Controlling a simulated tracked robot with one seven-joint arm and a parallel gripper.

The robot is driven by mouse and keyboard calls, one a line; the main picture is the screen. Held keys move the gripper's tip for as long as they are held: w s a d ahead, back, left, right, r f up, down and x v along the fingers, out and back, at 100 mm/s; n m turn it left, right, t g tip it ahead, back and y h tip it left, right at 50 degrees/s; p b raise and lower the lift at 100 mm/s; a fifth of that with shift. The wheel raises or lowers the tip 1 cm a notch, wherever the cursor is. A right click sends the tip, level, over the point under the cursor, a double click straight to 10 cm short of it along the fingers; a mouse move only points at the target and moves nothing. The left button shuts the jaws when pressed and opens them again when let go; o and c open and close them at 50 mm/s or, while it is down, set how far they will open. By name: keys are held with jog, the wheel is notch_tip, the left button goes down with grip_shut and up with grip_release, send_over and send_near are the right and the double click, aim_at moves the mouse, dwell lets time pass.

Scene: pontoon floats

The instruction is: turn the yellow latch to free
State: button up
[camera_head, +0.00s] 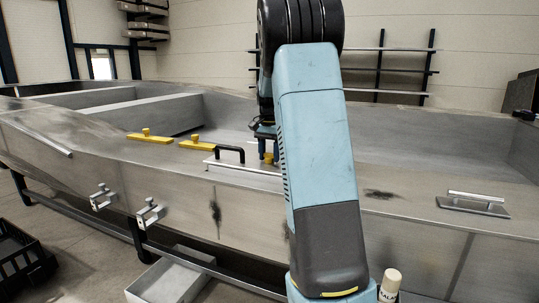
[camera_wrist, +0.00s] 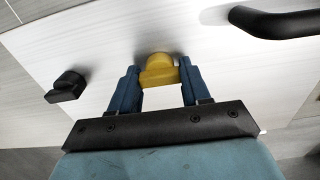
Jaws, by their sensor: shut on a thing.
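The yellow latch (camera_wrist: 158,69) is a small knob on a pale metal panel, at the upper middle of the wrist view. My gripper (camera_wrist: 158,82) has its two blue fingers on either side of the latch, shut on it. In the head view my gripper (camera_head: 265,146) reaches down to the panel beside the black handle, and a bit of the yellow latch (camera_head: 269,157) shows below the fingers. My arm hides the area to the right of it.
A black knob (camera_wrist: 66,86) sits left of my gripper. A black bar handle (camera_wrist: 280,20) is at the upper right. Two yellow cleats (camera_head: 149,137) (camera_head: 196,143) lie on the metal deck to the left. A metal handle plate (camera_head: 474,204) is at the right.

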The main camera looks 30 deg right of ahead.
jog(key=o, duration=1.1)
jog(key=shift+c, duration=0.2)
notch_tip(320, 180, up, 14)
jog(key=shift+f, duration=0.15)
